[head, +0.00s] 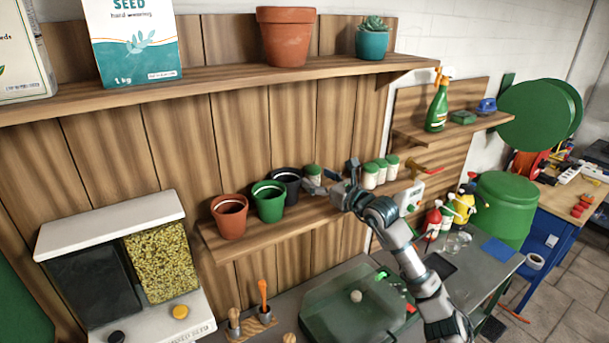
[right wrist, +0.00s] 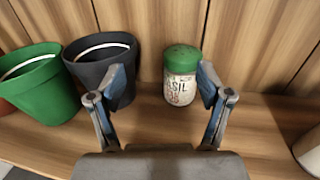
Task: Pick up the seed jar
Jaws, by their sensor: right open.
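A seed jar (right wrist: 181,78) with a green lid and a printed label reading "SIL" in part stands upright on the lower wooden shelf in the right wrist view. It also shows in the head view (head: 313,174), just left of my right gripper (head: 325,187). In the right wrist view my right gripper (right wrist: 160,88) is open, its fingers spread apart. The jar is near the right finger, beyond or between the fingertips; I cannot tell whether they touch. Several similar green-lidded jars (head: 381,170) stand farther right on the same shelf. My left gripper is not in view.
A dark pot (right wrist: 103,66) stands close by the left finger, with a green pot (right wrist: 35,85) beside it and a terracotta pot (head: 229,217) farther left. The lower shelf (head: 300,222) has a wooden back wall. An upper shelf (head: 210,84) runs above.

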